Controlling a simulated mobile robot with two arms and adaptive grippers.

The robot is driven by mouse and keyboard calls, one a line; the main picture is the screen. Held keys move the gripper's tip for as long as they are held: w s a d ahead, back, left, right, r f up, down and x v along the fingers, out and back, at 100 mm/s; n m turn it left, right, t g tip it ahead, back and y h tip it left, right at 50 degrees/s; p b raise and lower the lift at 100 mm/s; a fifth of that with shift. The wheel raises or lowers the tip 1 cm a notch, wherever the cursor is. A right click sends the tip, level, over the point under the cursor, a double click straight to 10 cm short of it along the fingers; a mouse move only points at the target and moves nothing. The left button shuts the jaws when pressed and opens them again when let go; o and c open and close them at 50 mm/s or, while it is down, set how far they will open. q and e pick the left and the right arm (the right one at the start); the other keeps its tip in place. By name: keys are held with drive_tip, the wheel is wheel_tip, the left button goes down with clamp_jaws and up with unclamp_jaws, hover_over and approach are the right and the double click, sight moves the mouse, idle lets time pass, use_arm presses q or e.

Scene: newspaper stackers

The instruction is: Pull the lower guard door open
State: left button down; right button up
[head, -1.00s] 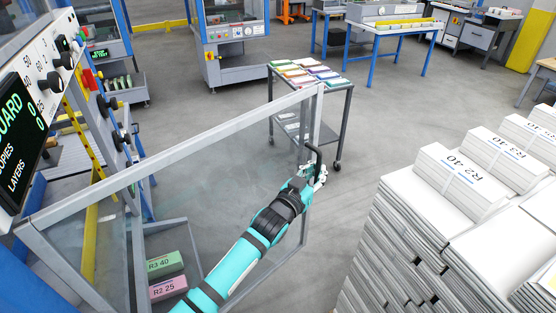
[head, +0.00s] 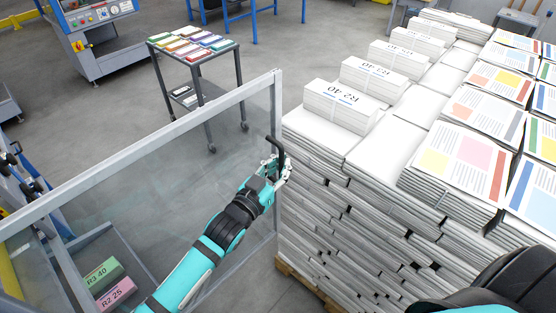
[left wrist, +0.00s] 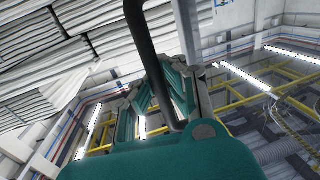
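The guard door (head: 140,150) is a clear panel in a grey metal frame. It stands swung out from the machine at the left, its free edge close to the newspaper stack. A black bar handle (head: 275,145) is on that free edge. My left gripper (head: 280,170) is at the handle. In the left wrist view the black handle (left wrist: 145,35) runs between the fingers of the left gripper (left wrist: 163,88), which are closed around it. The exact contact is partly hidden. My right gripper is out of view.
A tall pallet stack of newspapers (head: 345,215) stands just right of the door's free edge. A small cart (head: 202,85) with coloured bundles is beyond the door. A green bundle (head: 103,272) and a pink bundle (head: 116,293) lie low behind the panel. Grey floor is clear around the cart.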

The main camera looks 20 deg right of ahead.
use_arm(q)
drive_tip(key=c, duration=2)
unclamp_jaws()
drive_tip(key=shift+a+f, duration=0.15)
drive_tip(key=shift+f, duration=0.1)
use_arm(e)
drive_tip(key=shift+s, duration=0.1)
use_arm(q)
drive_tip(key=o, duration=0.7)
drive_tip(key=shift+a+r, duration=0.2)
drive_tip(key=shift+a, duration=0.05)
drive_tip(key=shift+c, duration=0.2)
drive_tip(key=shift+d, duration=0.2)
drive_tip(key=v, duration=1.2)
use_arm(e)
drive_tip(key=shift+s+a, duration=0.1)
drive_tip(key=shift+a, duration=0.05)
